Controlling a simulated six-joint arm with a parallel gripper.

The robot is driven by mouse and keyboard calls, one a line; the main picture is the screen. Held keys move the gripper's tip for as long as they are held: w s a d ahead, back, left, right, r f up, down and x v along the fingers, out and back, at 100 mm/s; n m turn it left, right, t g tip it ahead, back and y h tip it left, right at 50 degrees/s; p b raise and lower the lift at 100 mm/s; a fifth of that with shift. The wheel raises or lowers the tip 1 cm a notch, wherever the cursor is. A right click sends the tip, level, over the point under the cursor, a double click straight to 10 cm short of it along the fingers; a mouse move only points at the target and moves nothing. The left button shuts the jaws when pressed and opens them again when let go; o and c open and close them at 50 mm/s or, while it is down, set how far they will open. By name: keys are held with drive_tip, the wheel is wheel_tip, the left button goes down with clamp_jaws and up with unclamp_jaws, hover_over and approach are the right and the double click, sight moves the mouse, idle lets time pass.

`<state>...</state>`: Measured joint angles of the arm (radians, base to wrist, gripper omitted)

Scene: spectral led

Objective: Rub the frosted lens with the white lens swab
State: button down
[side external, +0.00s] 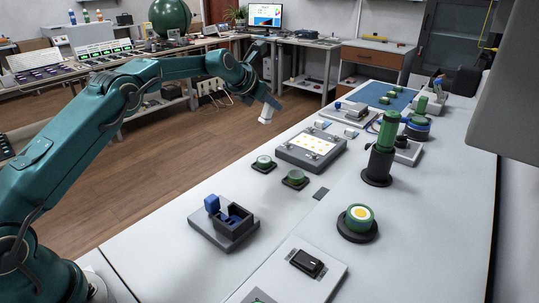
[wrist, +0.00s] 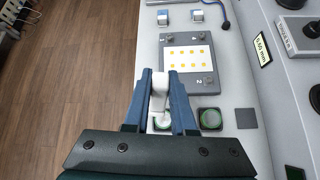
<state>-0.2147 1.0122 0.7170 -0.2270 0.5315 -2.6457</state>
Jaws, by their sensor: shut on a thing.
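My gripper (side external: 264,98) is shut on the white lens swab (side external: 266,115), which hangs down from the fingers above the table's left edge. In the wrist view the swab (wrist: 159,88) sits between my two blue fingers (wrist: 160,78). Two round lenses in dark square mounts lie on the table: a paler one (side external: 263,161), which looks like the frosted lens, and a greener one (side external: 295,178) beside it. The swab is apart from both, held higher. In the wrist view the paler lens (wrist: 161,121) is partly hidden behind the swab and fingers; the greener lens (wrist: 210,118) shows to its right.
A grey panel (side external: 290,150) with yellow spots lies just behind the lenses. A dark box with a blue block (side external: 212,204) stands nearer the camera. A tall green cylinder (side external: 383,150) and a round yellow-centred fixture (side external: 358,217) stand to the right. A dark flat square (side external: 321,193) lies near the lenses.

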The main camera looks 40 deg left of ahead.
sight(265, 109)
drive_tip(key=a+f, duration=0.2)
drive_tip(key=shift+w+a+f, duration=0.15)
drive_tip(key=shift+w+f, duration=0.05)
drive_tip(key=shift+f, duration=0.1)
wheel_tip(265, 109, down, 7)
drive_tip(key=shift+s+r, duration=0.1)
drive_tip(key=shift+s+d, duration=0.3)
drive_tip(key=shift+d, duration=0.5)
drive_tip(key=shift+s+d, duration=0.35)
drive_tip(key=shift+d, duration=0.5)
drive_tip(key=shift+s+d, duration=0.3)
drive_tip(key=shift+d, duration=0.5)
drive_tip(key=shift+w+a, duration=0.25)
drive_tip(key=shift+a, duration=0.4)
drive_tip(key=shift+w+a, duration=0.25)
drive_tip(key=shift+a, duration=0.35)
